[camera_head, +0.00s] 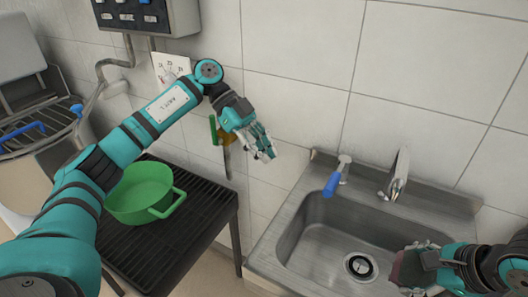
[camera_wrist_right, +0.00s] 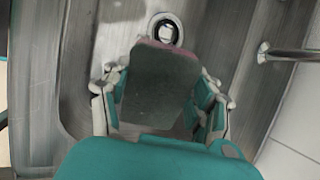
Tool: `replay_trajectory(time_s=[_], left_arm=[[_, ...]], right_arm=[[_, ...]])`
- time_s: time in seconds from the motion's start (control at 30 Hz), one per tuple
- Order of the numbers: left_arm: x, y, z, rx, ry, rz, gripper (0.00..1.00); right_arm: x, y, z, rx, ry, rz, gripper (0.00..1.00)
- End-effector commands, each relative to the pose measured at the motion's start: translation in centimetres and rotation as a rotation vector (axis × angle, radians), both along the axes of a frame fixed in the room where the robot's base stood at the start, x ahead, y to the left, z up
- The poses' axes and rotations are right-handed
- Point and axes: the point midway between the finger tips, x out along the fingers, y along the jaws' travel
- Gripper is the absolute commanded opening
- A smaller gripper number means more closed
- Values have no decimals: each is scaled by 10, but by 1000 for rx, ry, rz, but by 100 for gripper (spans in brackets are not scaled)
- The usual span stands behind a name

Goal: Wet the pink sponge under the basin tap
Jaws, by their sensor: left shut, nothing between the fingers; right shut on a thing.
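The sponge (camera_head: 408,267) is in my right gripper (camera_head: 402,276), over the right front part of the metal basin (camera_head: 310,235). In the right wrist view the sponge (camera_wrist_right: 158,85) shows a dark grey-green face with a pink edge at the top. The right fingers (camera_wrist_right: 160,98) are shut on its two sides. The basin tap (camera_head: 398,176) is at the back rim, behind and apart from the sponge. I cannot see any water running. My left gripper (camera_head: 265,152) is shut and empty, in front of the tiled wall, left of the basin.
The drain (camera_head: 360,266) is in the basin floor. A blue-handled fitting (camera_head: 334,182) is on the back rim, left of the tap. A green pot (camera_head: 142,194) stands on a black slatted table (camera_head: 205,222) at left. A wire rack (camera_head: 40,122) is at far left.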

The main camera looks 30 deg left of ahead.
Motion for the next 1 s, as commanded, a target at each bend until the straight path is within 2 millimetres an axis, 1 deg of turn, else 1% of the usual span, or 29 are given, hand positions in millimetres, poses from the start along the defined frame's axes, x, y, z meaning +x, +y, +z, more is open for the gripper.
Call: replay_trajectory(time_s=[0.57,1.0], left_arm=[[0,0,0,0,0,0,0],[0,0,5,0,0,0,0]], right_arm=[[-1,-1,1,0,-1,0,34],[-21,-26,27,-2,-1,0,34]])
